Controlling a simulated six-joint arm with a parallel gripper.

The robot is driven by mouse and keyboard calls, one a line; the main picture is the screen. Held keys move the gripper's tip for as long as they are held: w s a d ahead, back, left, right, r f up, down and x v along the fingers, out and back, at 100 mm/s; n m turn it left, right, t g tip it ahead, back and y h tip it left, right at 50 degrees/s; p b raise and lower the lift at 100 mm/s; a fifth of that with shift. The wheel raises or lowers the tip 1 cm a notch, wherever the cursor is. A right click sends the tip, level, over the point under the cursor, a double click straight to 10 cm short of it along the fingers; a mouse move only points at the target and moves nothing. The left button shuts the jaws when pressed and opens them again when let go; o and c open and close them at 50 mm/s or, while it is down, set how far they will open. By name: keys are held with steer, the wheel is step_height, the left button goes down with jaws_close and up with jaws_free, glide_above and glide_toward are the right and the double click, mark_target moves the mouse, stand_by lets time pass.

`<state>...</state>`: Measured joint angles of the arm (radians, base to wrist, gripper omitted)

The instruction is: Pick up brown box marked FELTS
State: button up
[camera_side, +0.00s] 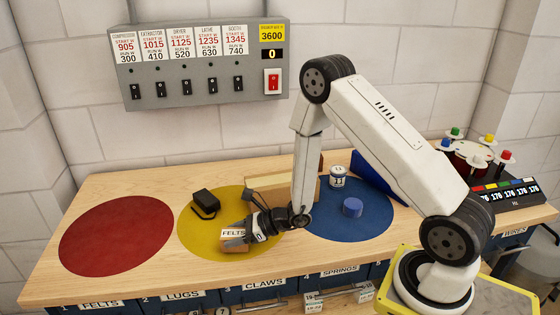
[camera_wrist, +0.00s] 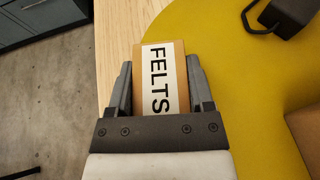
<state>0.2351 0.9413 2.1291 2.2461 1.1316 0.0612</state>
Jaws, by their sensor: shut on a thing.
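The brown box marked FELTS (camera_side: 236,246) is at the front edge of the yellow circle on the bench, with a white label on top. In the wrist view the box (camera_wrist: 161,75) lies between my two fingers, its label facing the camera. My gripper (camera_side: 240,236) is shut on the box, one finger along each side. In the wrist view my gripper (camera_wrist: 160,88) covers the near end of the box. I cannot tell whether the box touches the bench.
A black adapter (camera_side: 205,202) lies on the yellow circle (camera_side: 195,238). A larger brown box (camera_side: 282,188) stands behind my gripper. A blue cylinder (camera_side: 352,207) and a white-and-blue tin (camera_side: 338,176) are on the blue circle (camera_side: 375,222). The red circle (camera_side: 115,235) is empty.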

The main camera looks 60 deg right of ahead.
mark_target(234, 233)
steer(key=shift+r, duration=4.35)
